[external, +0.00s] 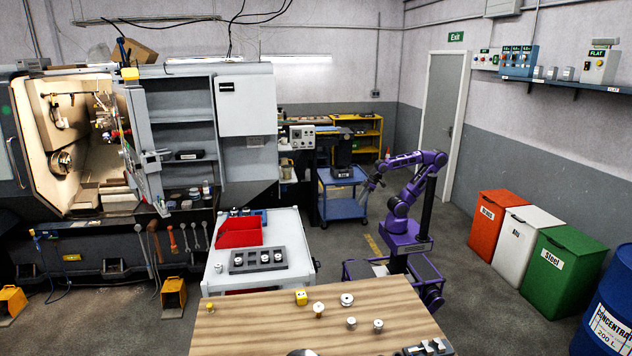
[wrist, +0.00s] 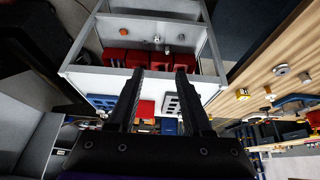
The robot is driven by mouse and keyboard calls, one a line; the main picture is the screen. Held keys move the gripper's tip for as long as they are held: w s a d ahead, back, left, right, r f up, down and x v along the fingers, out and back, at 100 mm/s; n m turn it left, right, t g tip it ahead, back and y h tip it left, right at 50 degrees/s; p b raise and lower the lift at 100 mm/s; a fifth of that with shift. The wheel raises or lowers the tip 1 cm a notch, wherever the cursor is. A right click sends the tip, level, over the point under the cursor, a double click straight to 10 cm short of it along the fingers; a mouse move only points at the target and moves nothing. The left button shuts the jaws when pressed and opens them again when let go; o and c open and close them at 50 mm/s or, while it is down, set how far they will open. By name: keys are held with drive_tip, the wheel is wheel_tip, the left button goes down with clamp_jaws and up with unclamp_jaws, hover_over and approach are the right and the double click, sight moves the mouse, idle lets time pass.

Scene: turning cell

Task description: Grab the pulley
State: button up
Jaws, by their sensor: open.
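A silver grooved disc that looks like the pulley (external: 347,299) lies on the wooden table (external: 230,335), right of a yellow block (external: 301,297). In the wrist view, a small round silver part (wrist: 281,69) on the wooden top at the right may be the same pulley; it is too small to be sure. My gripper (external: 366,188) is raised behind the table, well away from the pulley. In the wrist view my gripper (wrist: 160,71) has its two black fingers apart with nothing between them.
A brass-and-white part (external: 319,310) and two small metal parts (external: 351,323) stand near the pulley. A white cart (external: 305,262) with a red tray (external: 239,232) and a dark block of round parts (external: 258,259) stands behind the table. Red bins (wrist: 114,56) show in the wrist view.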

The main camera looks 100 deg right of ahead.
drive_tip(key=shift+o, duration=0.3)
drive_tip(key=o, duration=0.7)
drive_tip(key=shift+o, duration=0.2)
